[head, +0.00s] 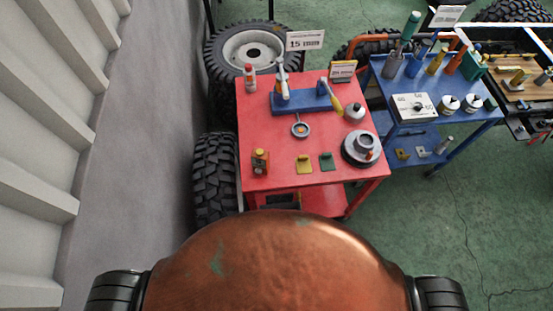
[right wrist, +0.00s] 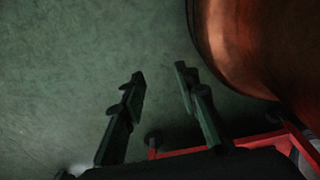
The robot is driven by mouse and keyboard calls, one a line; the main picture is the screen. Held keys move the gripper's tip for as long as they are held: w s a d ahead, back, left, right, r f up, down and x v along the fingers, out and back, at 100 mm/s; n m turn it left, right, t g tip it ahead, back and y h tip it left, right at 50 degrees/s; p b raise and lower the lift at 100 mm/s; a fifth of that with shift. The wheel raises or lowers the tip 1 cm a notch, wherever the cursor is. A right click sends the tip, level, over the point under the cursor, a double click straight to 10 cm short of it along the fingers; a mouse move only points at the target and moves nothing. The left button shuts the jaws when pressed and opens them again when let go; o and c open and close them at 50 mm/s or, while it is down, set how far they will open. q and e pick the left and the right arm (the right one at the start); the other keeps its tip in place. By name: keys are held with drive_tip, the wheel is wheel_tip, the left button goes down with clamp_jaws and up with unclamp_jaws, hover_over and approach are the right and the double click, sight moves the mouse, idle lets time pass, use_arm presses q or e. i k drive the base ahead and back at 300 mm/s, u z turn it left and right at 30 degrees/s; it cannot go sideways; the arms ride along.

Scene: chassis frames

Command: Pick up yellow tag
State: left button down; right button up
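The yellow tag (head: 304,163) is in the head view, on the front part of the red cart's top (head: 285,145). A similar green tag (head: 327,162) is just to its right, a small gap apart. My right gripper (right wrist: 160,75) shows only in the right wrist view. Its two dark fingers are apart with nothing between them, over green floor. It is away from the yellow tag, which that view does not show. My left gripper is in neither view.
A round metal part (head: 361,148) sits to the right, and a blue-based tool (head: 302,101) behind. A blue cart (head: 437,95) stands to the right. Tyres (head: 216,180) line the red cart's left side.

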sight(303, 165)
drive_tip(key=u, duration=0.5)
drive_tip(key=k, duration=0.65)
drive_tip(key=u, duration=0.2)
